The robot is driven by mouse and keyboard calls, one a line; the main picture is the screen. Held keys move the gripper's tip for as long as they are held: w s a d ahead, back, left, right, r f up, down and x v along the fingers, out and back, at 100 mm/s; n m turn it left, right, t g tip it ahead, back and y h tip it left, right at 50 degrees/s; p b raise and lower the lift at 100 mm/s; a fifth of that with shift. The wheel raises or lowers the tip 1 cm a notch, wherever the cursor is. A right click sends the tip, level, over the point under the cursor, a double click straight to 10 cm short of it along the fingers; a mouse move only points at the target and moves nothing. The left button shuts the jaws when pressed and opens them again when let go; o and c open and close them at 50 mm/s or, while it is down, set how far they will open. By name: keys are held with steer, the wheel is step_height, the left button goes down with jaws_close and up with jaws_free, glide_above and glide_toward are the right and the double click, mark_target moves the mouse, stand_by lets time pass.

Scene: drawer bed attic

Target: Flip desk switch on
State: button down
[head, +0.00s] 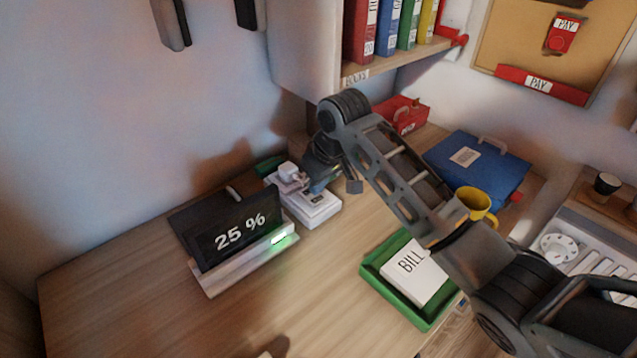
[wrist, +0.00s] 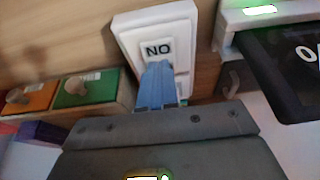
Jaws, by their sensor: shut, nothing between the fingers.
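The white desk switch block (head: 315,209) sits on the wooden desk, right of the tablet. In the wrist view the switch's white plate (wrist: 182,33) carries a label that reads "NO" from this side. My gripper (head: 316,190) is over the block, with its blue fingers shut together and empty. In the wrist view the shut fingertips (wrist: 156,68) lie just below the label and cover part of the plate's middle. The rocker itself is mostly hidden behind them, so its position and any contact cannot be told.
A dark tablet (head: 237,233) showing "25 %" stands in a holder with a green light, left of the switch. A green tray (head: 373,268) with a BILL card, a yellow mug (head: 474,201) and a blue case (head: 480,168) are to the right. The front-left desk is clear.

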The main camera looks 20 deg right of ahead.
step_height(320, 180, up, 4)
steer(key=p, duration=0.3)
steer(key=shift+s+r, duration=0.1)
steer(key=shift+s, duration=0.05)
step_height(320, 180, up, 8)
glide_above(318, 200)
steer(key=s+d, duration=0.2)
steer(key=s, duration=0.3)
steer(key=shift+w+a+b, duration=0.15)
steer(key=shift+w+b, duration=0.1)
steer(key=shift+b, duration=0.15)
